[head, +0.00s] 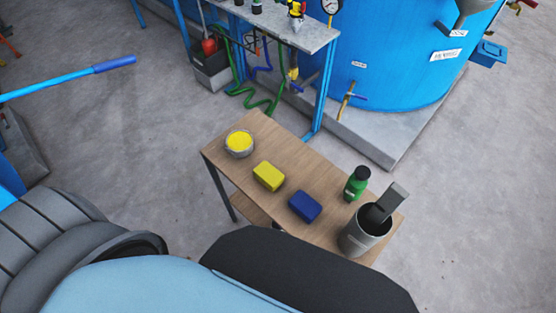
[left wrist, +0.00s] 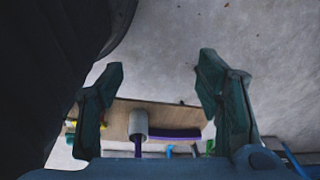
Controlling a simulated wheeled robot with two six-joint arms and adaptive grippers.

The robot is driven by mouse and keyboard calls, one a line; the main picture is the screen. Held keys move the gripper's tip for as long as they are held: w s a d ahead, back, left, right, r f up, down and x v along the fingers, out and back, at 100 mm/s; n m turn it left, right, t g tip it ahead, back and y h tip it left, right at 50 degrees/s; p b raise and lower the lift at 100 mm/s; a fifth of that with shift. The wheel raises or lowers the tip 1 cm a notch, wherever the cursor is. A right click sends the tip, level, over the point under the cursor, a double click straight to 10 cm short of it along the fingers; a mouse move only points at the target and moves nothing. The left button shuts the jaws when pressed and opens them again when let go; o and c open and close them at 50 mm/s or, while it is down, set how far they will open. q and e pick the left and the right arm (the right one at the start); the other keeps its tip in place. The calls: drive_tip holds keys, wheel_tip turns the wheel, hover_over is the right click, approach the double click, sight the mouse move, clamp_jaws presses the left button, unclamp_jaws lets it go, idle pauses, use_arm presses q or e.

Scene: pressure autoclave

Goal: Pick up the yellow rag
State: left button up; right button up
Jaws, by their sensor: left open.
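The yellow rag (head: 269,176) is a folded, block-like piece lying on a small wooden table (head: 225,155) in the head view. It lies between a bowl of yellow material and a folded blue rag. My left gripper (left wrist: 162,65) shows in the left wrist view with its two fingers wide apart and nothing between them. It is apart from the table, which shows beyond the fingers. A small yellow patch (left wrist: 70,125) is partly hidden by the left finger; I cannot tell what it is. My right gripper is in neither view.
On the table are the bowl (head: 239,144), the blue rag (head: 305,206), a green bottle (head: 356,184) and a grey container (head: 362,238) with a dark tool standing in it. Behind stand a blue tank (head: 400,70) and a grey bench (head: 315,38). The floor at right is clear.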

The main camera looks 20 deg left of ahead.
use_arm(q)
drive_tip(key=shift+o, duration=0.5)
drive_tip(key=w+r+m, duration=0.2)
drive_tip(key=w+r, duration=0.3)
drive_tip(key=w, duration=0.7)
drive_tip(key=shift+w+d+m+b, duration=0.2)
drive_tip(key=shift+d+m+b, duration=0.1)
drive_tip(key=shift+d+b, duration=0.1)
wheel_tip(320, 180, up, 29)
drive_tip(key=m+g+b, duration=0.1)
drive_tip(key=m+b, duration=0.1)
drive_tip(key=m, duration=1.6)
hover_over(269, 172)
drive_tip(key=d, duration=0.1)
drive_tip(key=shift+h, duration=0.4)
wheel_tip(269, 172, down, 6)
drive_tip(key=b, duration=0.5)
drive_tip(key=f, duration=0.2)
drive_tip(key=f+b, duration=0.1)
drive_tip(key=f, duration=0.2)
drive_tip(key=a+f, duration=0.1)
drive_tip(key=f, duration=0.2)
drive_tip(key=shift+s+f, duration=0.1)
drive_tip(key=c, duration=1.2)
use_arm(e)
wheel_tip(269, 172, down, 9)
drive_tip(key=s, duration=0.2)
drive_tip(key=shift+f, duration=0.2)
